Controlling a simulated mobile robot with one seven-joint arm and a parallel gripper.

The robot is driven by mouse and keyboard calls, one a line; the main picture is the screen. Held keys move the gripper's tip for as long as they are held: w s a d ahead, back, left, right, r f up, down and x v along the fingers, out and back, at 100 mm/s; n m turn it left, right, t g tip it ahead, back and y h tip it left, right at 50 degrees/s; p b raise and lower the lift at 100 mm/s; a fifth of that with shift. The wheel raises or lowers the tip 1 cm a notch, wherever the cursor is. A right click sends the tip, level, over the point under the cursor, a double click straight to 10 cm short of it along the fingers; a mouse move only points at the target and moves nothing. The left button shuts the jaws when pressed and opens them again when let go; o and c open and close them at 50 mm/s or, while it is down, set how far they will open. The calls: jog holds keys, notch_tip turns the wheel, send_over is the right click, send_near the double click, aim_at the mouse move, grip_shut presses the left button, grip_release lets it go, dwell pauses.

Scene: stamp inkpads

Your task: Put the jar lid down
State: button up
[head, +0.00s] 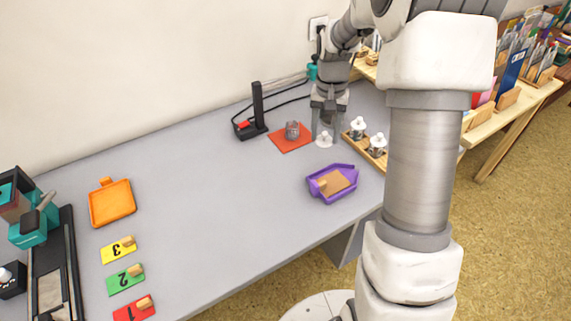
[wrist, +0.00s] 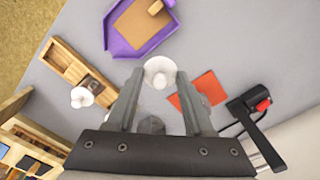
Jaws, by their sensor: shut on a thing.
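The white jar lid (head: 324,141) with a small knob is between the fingertips of my gripper (head: 327,136), low over the grey table. My gripper is shut on it. In the wrist view the white lid (wrist: 160,72) shows between the two fingertips. I cannot tell for sure whether it touches the table. The mat also shows in the wrist view (wrist: 211,86), partly hidden by a finger.
A purple tray (head: 338,196) lies nearer the front edge. A black stand (head: 258,112) with a cable is behind left. The table's middle is clear; numbered cards (head: 126,279) lie far left.

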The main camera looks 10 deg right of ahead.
jog(key=b, duration=0.2)
send_over(285, 167)
notch_tip(285, 167, down, 6)
jog(key=shift+a+f, duration=0.1)
jog(key=shift+f, duration=0.05)
jog(key=shift+f+b, duration=0.55)
jog(key=shift+f, duration=1.35)
jog(key=shift+f, duration=0.2)
jog(key=o, duration=1.3)
jog(key=shift+r, duration=0.1)
